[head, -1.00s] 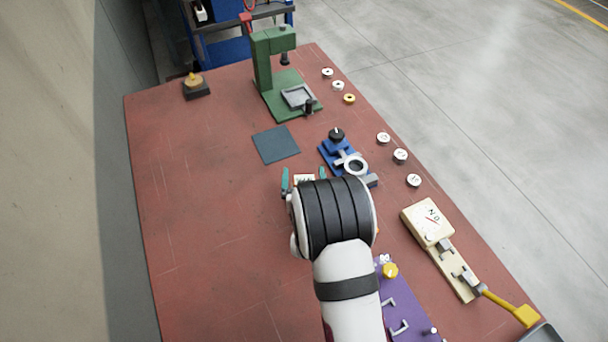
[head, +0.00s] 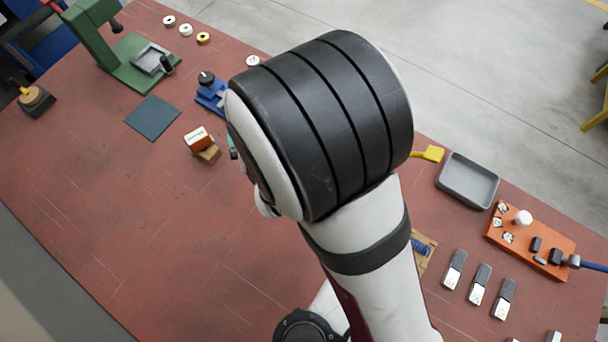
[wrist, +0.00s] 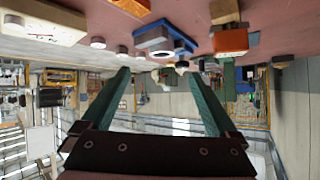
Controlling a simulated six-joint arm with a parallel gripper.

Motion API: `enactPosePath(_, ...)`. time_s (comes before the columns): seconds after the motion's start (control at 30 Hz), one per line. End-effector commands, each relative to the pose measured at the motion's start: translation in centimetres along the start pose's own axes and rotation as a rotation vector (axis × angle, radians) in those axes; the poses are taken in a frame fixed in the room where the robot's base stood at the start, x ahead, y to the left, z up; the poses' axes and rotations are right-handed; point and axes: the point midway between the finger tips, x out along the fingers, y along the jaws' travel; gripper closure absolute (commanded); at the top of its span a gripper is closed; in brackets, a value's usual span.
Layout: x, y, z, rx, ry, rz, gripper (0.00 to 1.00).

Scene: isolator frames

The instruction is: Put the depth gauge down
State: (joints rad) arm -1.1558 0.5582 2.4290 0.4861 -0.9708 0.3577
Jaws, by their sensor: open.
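A small orange instrument with a white face (head: 198,137), which I take to be the depth gauge, rests on or against a wooden block (head: 209,154) on the red bench. I cannot tell exactly how they touch. In the wrist view, which is upside down, the orange instrument (wrist: 230,42) and the wooden block (wrist: 224,11) show at upper right, apart from my fingers. My gripper (wrist: 153,72) is open, its two teal fingers spread with nothing between them. In the head view my arm hides most of it; only a bit of teal finger shows.
A dark blue-grey mat (head: 152,118) lies left of the orange instrument. A green stand (head: 131,62) and a blue fixture (head: 211,94) are behind. A grey tray (head: 467,182) and an orange board (head: 530,238) lie right. The bench's left front is clear.

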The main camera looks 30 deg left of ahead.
Motion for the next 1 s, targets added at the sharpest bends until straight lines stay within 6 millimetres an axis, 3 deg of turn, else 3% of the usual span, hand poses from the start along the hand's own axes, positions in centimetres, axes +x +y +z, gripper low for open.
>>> enactPosePath(0.03, -1.6, 5.0, -1.7, 0.123, -0.061, 0.093, 0.05)
enactPosePath(0.1, -5.8, 11.3, -1.9, 0.305, -0.199, 0.216, 0.05)
enactPosePath(0.17, -10.6, 15.4, -0.9, 0.460, -0.316, 0.308, 0.05)
enactPosePath(0.2, -14.3, 17.4, 0.0, 0.565, -0.389, 0.364, 0.05)
enactPosePath(0.3, -23.3, 19.1, 3.0, 0.822, -0.547, 0.478, 0.05)
enactPosePath(0.4, -29.9, 17.7, 5.3, 1.046, -0.651, 0.548, 0.05)
enactPosePath(0.43, -31.2, 17.1, 5.8, 1.099, -0.671, 0.561, 0.05)
enactPosePath(0.5, -33.3, 15.9, 6.5, 1.193, -0.705, 0.580, 0.05)
enactPosePath(0.6, -34.5, 14.9, 7.0, 1.255, -0.727, 0.588, 0.05)
enactPosePath(1.0, -34.5, 14.8, 7.0, 1.260, -0.731, 0.585, 0.05)
